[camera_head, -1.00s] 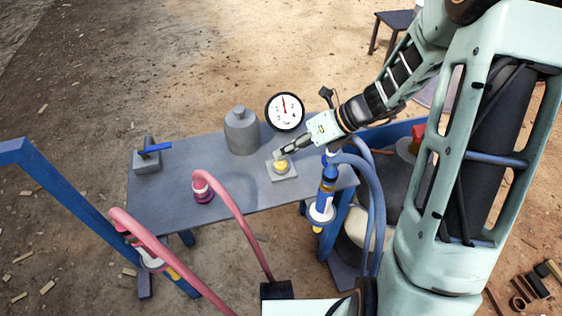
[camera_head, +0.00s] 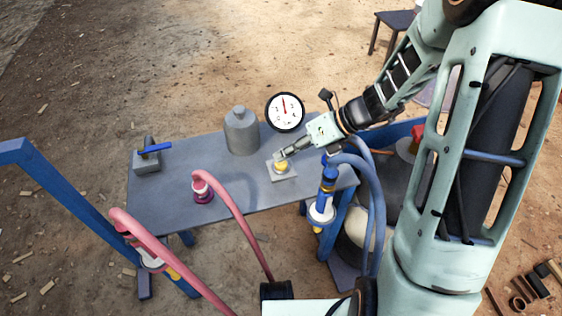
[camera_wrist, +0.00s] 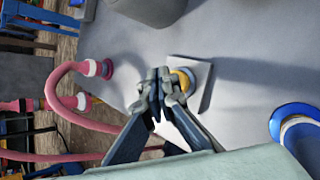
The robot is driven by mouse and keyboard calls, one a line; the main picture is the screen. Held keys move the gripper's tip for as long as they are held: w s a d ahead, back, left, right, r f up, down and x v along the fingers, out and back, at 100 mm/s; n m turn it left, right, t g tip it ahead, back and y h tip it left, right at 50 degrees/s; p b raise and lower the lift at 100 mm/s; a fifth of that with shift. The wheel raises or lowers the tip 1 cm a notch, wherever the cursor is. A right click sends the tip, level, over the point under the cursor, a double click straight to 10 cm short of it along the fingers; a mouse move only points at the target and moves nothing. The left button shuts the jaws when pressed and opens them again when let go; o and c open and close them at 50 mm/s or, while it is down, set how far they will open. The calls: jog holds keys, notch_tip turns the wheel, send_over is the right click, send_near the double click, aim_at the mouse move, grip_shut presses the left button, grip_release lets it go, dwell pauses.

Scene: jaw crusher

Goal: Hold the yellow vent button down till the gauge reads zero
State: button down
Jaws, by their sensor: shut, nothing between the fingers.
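The yellow vent button (camera_head: 281,167) sits on a pale square plate (camera_head: 287,176) on the grey-blue bench. In the wrist view the button (camera_wrist: 184,79) shows partly, behind and beside my fingertips. My gripper (camera_head: 281,157) is shut and empty, with its tips at the top of the button; I cannot tell whether they press it down. It also shows in the wrist view (camera_wrist: 158,82). The gauge (camera_head: 284,112) has a white face and a black rim. Its red needle points nearly straight up; the scale figures are too small to read.
A grey bottle-shaped vessel (camera_head: 241,131) stands left of the gauge. A blue-handled valve (camera_head: 148,158) is at the bench's left end. A pink hose (camera_head: 228,197) rises from the bench; blue hoses (camera_head: 372,190) hang at the right. The bench top (camera_head: 165,198) is clear at left front.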

aim_at(284, 163)
jog(key=shift+f, duration=0.7)
dwell(0.7)
jog(key=shift+r, duration=0.1)
dwell(2.8)
jog(key=shift+r+p, duration=0.9)
jog(key=shift+r, duration=0.05)
notch_tip(284, 163, up, 5)
jog(key=p, duration=0.5)
